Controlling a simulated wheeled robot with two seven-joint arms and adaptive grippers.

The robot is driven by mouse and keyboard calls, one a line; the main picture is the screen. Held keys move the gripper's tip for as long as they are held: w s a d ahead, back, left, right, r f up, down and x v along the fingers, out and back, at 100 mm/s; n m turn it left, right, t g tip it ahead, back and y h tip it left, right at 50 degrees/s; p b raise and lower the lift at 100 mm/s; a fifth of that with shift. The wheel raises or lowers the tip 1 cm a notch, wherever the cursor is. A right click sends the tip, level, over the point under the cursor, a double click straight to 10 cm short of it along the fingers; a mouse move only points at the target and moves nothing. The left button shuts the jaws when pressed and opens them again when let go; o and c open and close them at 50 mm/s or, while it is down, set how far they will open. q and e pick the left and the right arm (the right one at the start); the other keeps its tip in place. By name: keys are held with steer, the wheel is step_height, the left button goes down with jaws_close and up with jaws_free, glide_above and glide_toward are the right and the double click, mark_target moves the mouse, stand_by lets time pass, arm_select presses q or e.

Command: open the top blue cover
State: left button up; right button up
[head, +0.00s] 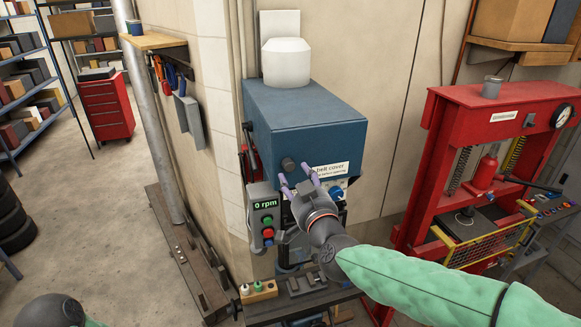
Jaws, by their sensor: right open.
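The blue cover (305,108) is a box-shaped belt cover on top of the drill press against the wall. It looks closed. A dark round knob (288,163) sits low on its front face, left of a white "belt cover" label (330,170). My right gripper (296,173) is just below the knob and label, in front of the cover's lower front edge. Its two purple fingers are apart with nothing between them. I cannot tell whether a fingertip touches the cover. My left gripper is out of view.
A control box (265,212) reading 0 rpm with green and red buttons is left of my right gripper. A white canister (286,62) stands behind the cover. A red press (500,95) is at the right. The floor at the left is partly clear.

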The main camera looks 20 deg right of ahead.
mark_target(290, 168)
steer(key=shift+w+a+p, duration=0.1)
steer(key=shift+w+p, duration=0.35)
steer(key=shift+w, duration=2.35)
jaws_close()
